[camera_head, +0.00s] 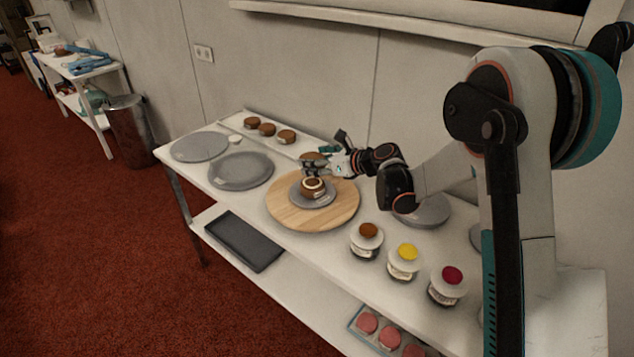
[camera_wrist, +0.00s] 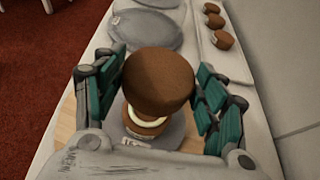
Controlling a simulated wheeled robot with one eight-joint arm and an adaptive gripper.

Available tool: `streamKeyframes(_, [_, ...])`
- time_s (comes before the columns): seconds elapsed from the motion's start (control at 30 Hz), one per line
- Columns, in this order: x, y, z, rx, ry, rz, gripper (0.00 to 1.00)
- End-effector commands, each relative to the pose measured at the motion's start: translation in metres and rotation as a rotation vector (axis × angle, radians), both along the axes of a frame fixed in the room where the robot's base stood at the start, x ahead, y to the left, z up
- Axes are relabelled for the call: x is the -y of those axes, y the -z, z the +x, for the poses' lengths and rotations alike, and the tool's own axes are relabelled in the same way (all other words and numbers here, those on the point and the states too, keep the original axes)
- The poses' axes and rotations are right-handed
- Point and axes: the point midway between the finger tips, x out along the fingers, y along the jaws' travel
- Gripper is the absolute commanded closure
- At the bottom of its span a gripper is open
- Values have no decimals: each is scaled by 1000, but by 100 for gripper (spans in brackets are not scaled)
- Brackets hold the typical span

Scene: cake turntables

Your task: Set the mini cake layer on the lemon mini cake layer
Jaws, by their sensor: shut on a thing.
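My gripper (camera_head: 322,163) is shut on a brown mini cake layer (camera_head: 312,156), which hangs above the turntable. In the wrist view the held layer (camera_wrist: 158,78) sits between the teal fingers of my gripper (camera_wrist: 157,90). Below it is another brown layer (camera_head: 313,188) with a pale cream ring on top, apparently the lemon mini cake layer; it also shows in the wrist view (camera_wrist: 146,124), partly hidden by the held one. It stands on a grey plate (camera_head: 326,200) on the round wooden turntable (camera_head: 285,211). In the head view a gap shows between the two layers.
Several brown layers (camera_head: 266,129) lie along the back of the white table. Two grey discs (camera_head: 240,172) are on the left. Jars with brown, yellow (camera_head: 407,251) and red tops stand at front right. A dark tray (camera_head: 243,240) and pink cakes (camera_head: 368,322) are on the lower shelf.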

Motion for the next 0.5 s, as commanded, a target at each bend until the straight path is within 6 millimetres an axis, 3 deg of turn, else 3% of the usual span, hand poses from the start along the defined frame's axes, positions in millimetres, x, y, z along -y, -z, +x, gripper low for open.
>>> streamKeyframes(0.27, [0, 21, 0, 0, 0, 0, 58])
streamKeyframes(0.5, [0, 55, 0, 0, 0, 0, 58])
